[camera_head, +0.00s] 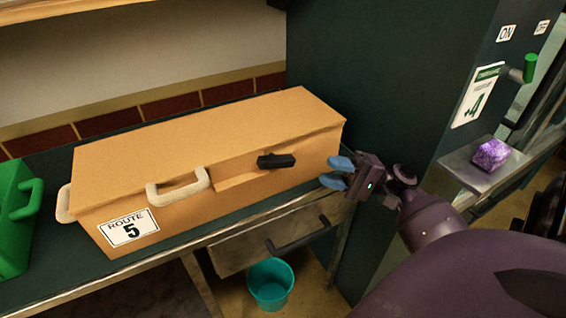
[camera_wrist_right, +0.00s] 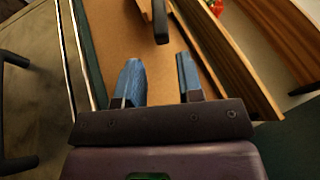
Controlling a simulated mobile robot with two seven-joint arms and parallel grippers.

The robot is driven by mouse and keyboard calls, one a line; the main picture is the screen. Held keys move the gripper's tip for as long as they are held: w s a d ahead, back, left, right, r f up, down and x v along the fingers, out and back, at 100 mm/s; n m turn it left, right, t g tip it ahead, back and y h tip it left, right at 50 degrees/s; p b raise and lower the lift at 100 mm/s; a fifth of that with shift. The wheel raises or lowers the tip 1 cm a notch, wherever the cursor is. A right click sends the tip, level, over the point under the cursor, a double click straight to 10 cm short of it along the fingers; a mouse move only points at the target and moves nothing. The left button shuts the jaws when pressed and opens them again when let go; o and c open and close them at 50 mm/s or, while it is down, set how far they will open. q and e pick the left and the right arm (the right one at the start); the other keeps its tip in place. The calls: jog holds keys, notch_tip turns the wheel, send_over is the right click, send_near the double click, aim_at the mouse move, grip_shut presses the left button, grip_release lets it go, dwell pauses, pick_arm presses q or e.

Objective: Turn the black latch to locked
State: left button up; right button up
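The black latch (camera_head: 276,161) sits on the front face of a long tan box (camera_head: 200,140), near its right end, and lies about level. In the right wrist view the latch (camera_wrist_right: 160,22) shows at the top, just beyond the fingertips. My right gripper (camera_head: 338,172) has blue fingers that are apart with nothing between them. It is right of the latch, beside the box's right end, and not touching the latch. The fingers (camera_wrist_right: 160,75) also show open in the right wrist view. My left gripper is not in view.
The box has pale handles (camera_head: 180,187) and a "Route 5" label (camera_head: 129,228). A green case (camera_head: 14,215) stands at the left. Below are a drawer handle (camera_head: 298,234) and a teal bucket (camera_head: 270,284). A purple block (camera_head: 491,154) rests on a shelf at the right.

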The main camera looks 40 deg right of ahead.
aim_at(288, 160)
jog(key=x, duration=1)
jog(key=shift+w+a+r, duration=0.1)
jog(key=shift+w+a, duration=0.15)
jog(key=shift+a, duration=0.05)
jog(key=shift+c, duration=0.3)
grip_shut()
jog(key=r+n+g+h+p, duration=0.1)
jog(key=p, duration=0.1)
jog(key=shift+r+p, duration=0.15)
jog(key=shift+p, duration=0.2)
jog(key=shift+d+n+g+h+p, duration=0.1)
jog(key=shift+n+g+h+p, duration=0.2)
jog(key=shift+g+h+p, duration=0.3)
jog(key=shift+f+h, duration=0.3)
jog(key=shift+f, duration=0.1)
jog(key=shift+o, duration=0.3)
grip_release()
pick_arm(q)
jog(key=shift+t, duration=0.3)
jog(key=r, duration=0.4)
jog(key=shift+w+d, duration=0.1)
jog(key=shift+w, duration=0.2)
